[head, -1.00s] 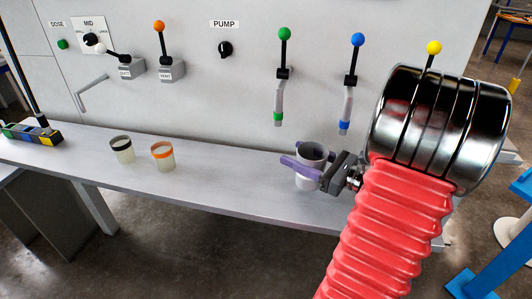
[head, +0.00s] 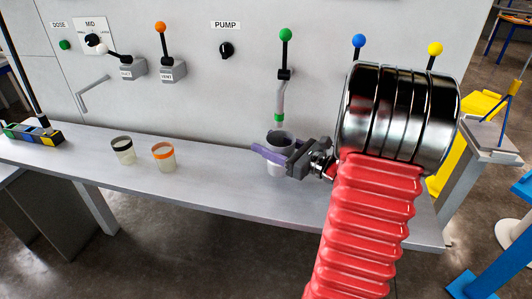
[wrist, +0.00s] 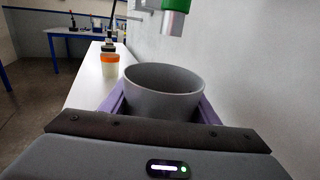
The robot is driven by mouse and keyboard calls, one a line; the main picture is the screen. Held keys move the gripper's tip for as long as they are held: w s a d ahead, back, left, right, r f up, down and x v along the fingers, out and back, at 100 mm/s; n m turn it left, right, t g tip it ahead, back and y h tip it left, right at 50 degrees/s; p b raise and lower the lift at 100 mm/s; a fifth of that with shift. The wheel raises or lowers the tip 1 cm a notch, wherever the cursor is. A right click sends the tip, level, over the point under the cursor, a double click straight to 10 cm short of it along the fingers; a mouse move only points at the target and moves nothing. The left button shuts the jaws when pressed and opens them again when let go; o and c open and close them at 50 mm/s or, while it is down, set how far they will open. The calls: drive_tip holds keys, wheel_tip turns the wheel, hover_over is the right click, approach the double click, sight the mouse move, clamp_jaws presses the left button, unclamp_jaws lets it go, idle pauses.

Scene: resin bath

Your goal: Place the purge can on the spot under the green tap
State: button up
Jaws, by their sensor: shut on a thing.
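The purge can is a grey open-topped can (head: 276,169) held between the purple fingers of my gripper (head: 268,155). It is upright and near the bench top; I cannot tell whether it touches. In the wrist view the can (wrist: 165,90) fills the middle and looks empty. The green tap has a green-knobbed lever (head: 285,35) and a spout with a green tip (head: 279,118). In the head view the tip is just above the can's rim. In the wrist view the green tip (wrist: 176,6) is above the can's far right side. The spot is not visible, hidden by the can and gripper.
Two cups, one black-banded (head: 123,151) and one orange-banded (head: 164,156), stand on the bench (head: 205,179) to the left. The wall panel rises close behind the can. The blue-knobbed lever (head: 359,41) is to the right, its spout hidden by my arm.

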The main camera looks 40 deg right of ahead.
drive_tip(key=shift+w+a+f, duration=0.1)
drive_tip(key=shift+w+f, duration=0.1)
drive_tip(key=shift+f, duration=0.7)
drive_tip(key=shift+w+a+f, duration=0.1)
drive_tip(key=shift+w+f, duration=0.1)
drive_tip(key=shift+f, duration=0.65)
drive_tip(key=shift+f, duration=0.15)
drive_tip(key=o, duration=1.1)
